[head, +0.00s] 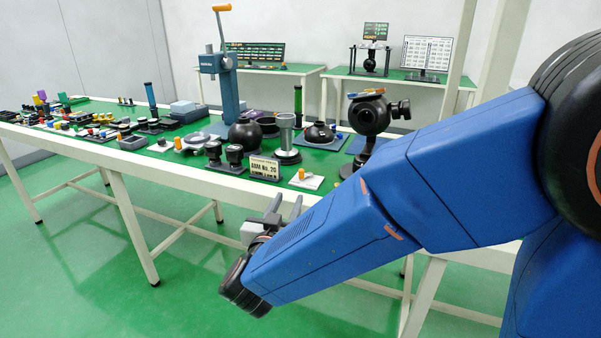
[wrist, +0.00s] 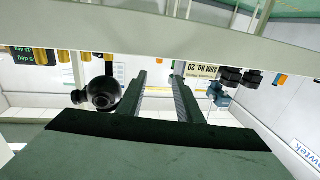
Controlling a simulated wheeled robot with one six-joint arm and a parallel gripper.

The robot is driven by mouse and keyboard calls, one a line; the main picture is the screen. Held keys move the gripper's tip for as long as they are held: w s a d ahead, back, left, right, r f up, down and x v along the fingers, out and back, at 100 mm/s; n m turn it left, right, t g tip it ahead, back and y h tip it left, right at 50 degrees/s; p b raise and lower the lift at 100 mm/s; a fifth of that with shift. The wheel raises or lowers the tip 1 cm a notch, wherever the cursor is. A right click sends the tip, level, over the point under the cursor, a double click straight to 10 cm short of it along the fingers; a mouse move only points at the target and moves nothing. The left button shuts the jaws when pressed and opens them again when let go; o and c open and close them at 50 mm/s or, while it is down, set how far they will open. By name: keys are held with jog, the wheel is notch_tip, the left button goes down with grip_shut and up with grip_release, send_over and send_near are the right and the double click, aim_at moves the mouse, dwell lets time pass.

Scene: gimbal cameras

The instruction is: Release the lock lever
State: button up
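A black ball-shaped gimbal camera (head: 368,115) stands near the table's front edge, with small orange and blue parts (head: 366,94) on top and a black knob on its right side. I cannot tell which part is the lock lever. A round black device with a lens (wrist: 103,93), seemingly the same camera, shows left of my fingers in the wrist view. My gripper (head: 285,205) is in front of the table's front edge, left of and lower than the camera. Its two fingers also show in the wrist view (wrist: 159,77); they are apart, with nothing between them.
The green-topped table (head: 185,181) holds a blue press (head: 226,90) with an orange handle, a sign (head: 265,168), a small orange-knobbed plate (head: 305,180) and many small parts. My blue arm crosses the right side.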

aim_at(301, 174)
jog(key=w+d, duration=0.1)
jog(key=w, duration=0.4)
jog(key=w+d, duration=0.1)
jog(key=w, duration=1)
jog(key=shift+d, duration=0.4)
grip_shut()
